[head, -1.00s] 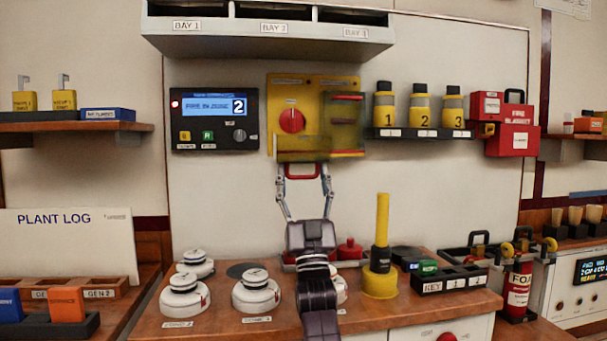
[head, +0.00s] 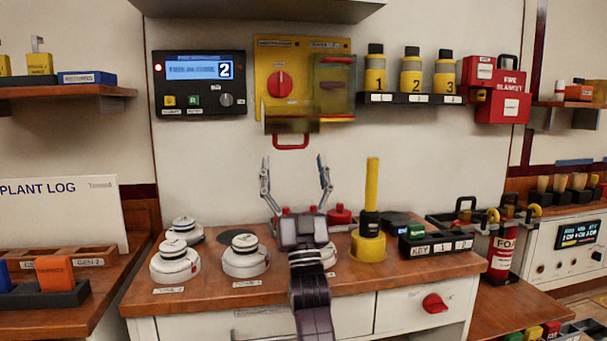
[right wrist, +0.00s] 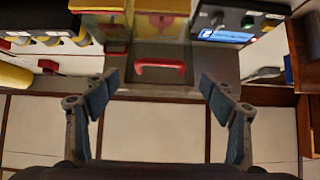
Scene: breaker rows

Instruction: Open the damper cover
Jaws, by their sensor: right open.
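The yellow damper panel (head: 262,85) is on the back wall, with a red knob (head: 280,84) bare on its left half. A grey see-through damper cover (head: 292,125) with a red handle (head: 291,143) sticks out or hangs at the panel's lower edge, below the knob. In the right wrist view the cover (right wrist: 145,52) and its red handle (right wrist: 160,68) lie ahead, between the fingertips. My right gripper (head: 294,160) is open and empty, just below the handle and apart from it; it also shows in the right wrist view (right wrist: 160,88). My left gripper is not in view.
A second see-through cover (head: 335,95) is over the panel's right half. A display unit (head: 199,85) is at left, a shelf of yellow bottles (head: 411,75) at right. Below, the wooden counter (head: 215,290) bears white detectors (head: 245,258) and a yellow post (head: 371,205).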

